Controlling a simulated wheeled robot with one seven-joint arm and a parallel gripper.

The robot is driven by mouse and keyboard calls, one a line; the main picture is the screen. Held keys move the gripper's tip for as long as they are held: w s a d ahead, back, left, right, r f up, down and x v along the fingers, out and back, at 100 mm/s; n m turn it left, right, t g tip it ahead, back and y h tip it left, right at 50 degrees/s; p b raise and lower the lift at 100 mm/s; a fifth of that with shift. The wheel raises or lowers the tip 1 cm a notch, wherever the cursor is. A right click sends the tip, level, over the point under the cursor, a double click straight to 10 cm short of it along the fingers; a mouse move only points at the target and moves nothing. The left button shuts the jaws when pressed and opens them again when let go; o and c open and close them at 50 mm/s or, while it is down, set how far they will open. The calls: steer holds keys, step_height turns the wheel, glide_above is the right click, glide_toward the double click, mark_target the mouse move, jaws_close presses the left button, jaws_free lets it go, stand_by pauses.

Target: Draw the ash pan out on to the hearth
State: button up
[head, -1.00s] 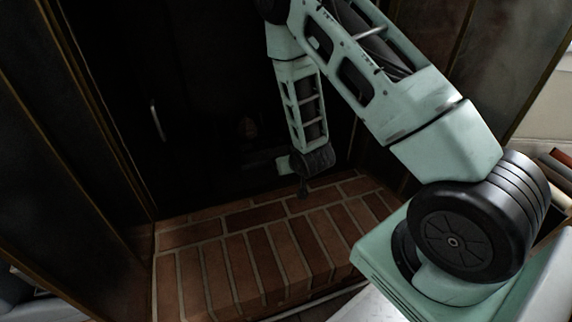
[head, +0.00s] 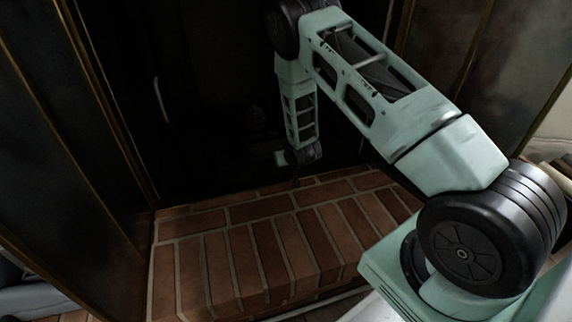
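The brick hearth (head: 255,245) fills the lower middle of the head view. Behind it stands the dark front of the fireplace (head: 200,120), very deep in shadow. I cannot make out an ash pan in that darkness. My gripper (head: 295,181) is at the end of my arm, low and near the back edge of the hearth, close to the dark front. It is small and dark, and I cannot tell whether its fingers are open or shut or touching anything.
A pale upright handle (head: 160,99) shows on the dark front at the left. Dark panels with brass-coloured edges stand at the left (head: 60,150) and right (head: 455,60). The hearth bricks are bare.

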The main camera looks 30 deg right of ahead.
steer(key=shift+w+d+f, duration=0.1)
steer(key=shift+w+f, duration=0.3)
steer(key=shift+f, duration=0.05)
jaws_close()
